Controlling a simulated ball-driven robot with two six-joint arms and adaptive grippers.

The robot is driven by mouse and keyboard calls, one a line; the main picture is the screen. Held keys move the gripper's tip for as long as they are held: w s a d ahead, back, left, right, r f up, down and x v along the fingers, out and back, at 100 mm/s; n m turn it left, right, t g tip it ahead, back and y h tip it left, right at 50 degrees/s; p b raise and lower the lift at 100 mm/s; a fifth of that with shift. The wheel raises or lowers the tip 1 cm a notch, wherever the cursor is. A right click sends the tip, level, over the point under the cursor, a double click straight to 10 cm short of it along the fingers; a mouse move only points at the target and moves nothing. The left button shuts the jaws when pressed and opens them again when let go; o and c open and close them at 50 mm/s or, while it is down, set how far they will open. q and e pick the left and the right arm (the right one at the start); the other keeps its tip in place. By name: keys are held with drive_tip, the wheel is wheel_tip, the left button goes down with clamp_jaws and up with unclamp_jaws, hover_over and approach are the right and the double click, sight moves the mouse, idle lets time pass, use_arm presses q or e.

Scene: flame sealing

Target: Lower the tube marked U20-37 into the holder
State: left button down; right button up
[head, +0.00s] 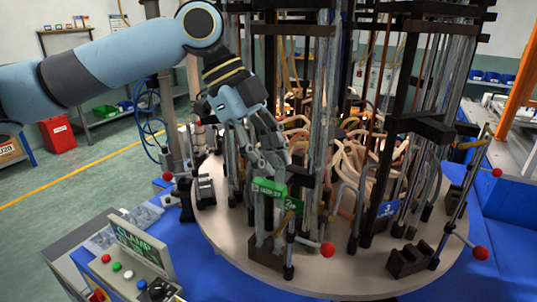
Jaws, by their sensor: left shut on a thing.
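My left gripper (274,158) reaches in from the upper left and points down at the round table. It is shut on a clear tube (262,215) that carries a green label (269,188), which seems to read U20-37. The tube stands about upright below the fingers. Its lower end is at a dark holder block (264,254) near the table's front edge; I cannot tell how deep it sits. My right gripper is not in view.
The round table (228,236) bears several upright tubes, black posts and holders close around my gripper. A clamp lever with a red ball (327,250) stands just right of the holder. A control box (141,255) with coloured buttons is at front left.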

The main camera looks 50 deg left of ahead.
use_arm(q)
drive_tip(key=shift+f+b, duration=0.3)
drive_tip(key=shift+f, duration=0.2)
drive_tip(key=c, duration=1.2)
unclamp_jaws()
drive_tip(key=shift+r, duration=0.1)
drive_tip(key=shift+r+p, duration=2.2)
drive_tip(key=shift+p, duration=0.05)
drive_tip(key=shift+r, duration=0.15)
wheel_tip(320, 180, up, 10)
drive_tip(key=shift+f, duration=0.2)
